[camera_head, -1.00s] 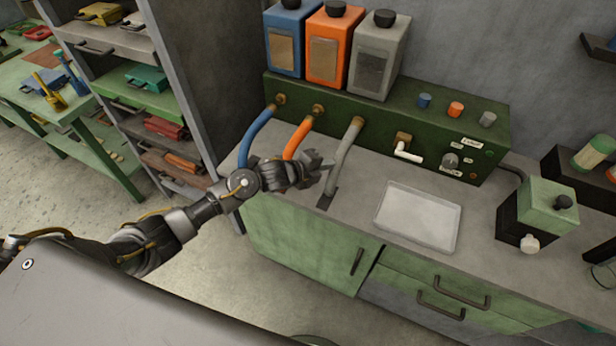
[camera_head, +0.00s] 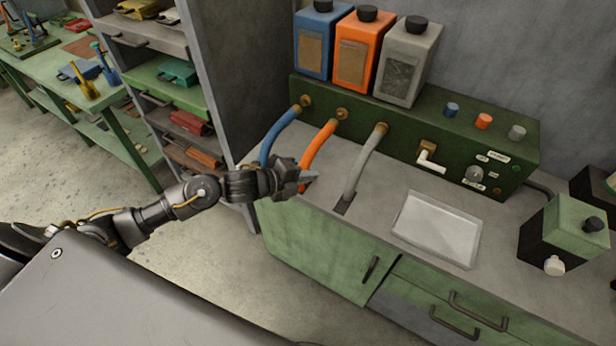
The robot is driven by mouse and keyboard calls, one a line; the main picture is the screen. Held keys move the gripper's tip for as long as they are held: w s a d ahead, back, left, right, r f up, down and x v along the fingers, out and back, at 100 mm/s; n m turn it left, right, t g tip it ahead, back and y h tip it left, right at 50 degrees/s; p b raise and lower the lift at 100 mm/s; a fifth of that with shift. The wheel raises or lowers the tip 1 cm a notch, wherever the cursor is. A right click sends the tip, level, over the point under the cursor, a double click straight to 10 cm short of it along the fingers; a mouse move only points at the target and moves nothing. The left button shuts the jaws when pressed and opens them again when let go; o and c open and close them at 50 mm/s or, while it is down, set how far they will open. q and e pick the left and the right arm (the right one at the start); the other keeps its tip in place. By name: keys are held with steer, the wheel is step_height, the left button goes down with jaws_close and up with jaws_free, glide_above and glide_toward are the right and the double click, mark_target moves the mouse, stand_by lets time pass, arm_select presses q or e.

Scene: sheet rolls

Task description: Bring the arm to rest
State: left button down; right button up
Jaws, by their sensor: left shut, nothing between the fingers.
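My left arm comes in from the left in the head view. Its gripper (camera_head: 308,180) is shut and empty, in front of the green dispenser box (camera_head: 400,137) and over the near left edge of the counter. In the picture it overlaps the lower end of the orange hose (camera_head: 317,147); I cannot tell whether they touch. The blue hose (camera_head: 277,138) is behind the gripper, its lower end hidden. The grey hose (camera_head: 364,163) is to the right, clear of the gripper. My right gripper is not in view.
A white tray (camera_head: 437,228) lies on the counter at right, with a green and black box (camera_head: 562,235) beyond it. Blue, orange and grey bottles (camera_head: 408,62) stand on the dispenser box. A shelf (camera_head: 178,92) stands at left. Floor is free left of the cabinet.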

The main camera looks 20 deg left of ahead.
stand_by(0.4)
arm_select(q)
steer(key=s+a+f+n+g+y, duration=0.1)
steer(key=s+f+n+g+y, duration=0.15)
steer(key=s+n, duration=0.65)
steer(key=s+a+f+n+g+y, duration=0.2)
steer(key=s+f+n+y, duration=0.15)
steer(key=s+n, duration=0.55)
steer(key=s+a+f+n+g+y, duration=0.1)
steer(key=s+f+n+g+y, duration=0.15)
steer(key=s+n, duration=0.65)
steer(key=s+f+m+g+b, duration=0.1)
steer(key=s+f+m+b, duration=0.2)
steer(key=f, duration=2.4)
steer(key=s+a+f+m+g, duration=0.1)
steer(key=s+a+f, duration=0.2)
steer(key=s+f, duration=1.4)
steer(key=shift+a+f+g, duration=0.2)
steer(key=shift+f+g, duration=0.2)
steer(key=shift+f, duration=0.45)
steer(key=shift+h, duration=0.25)
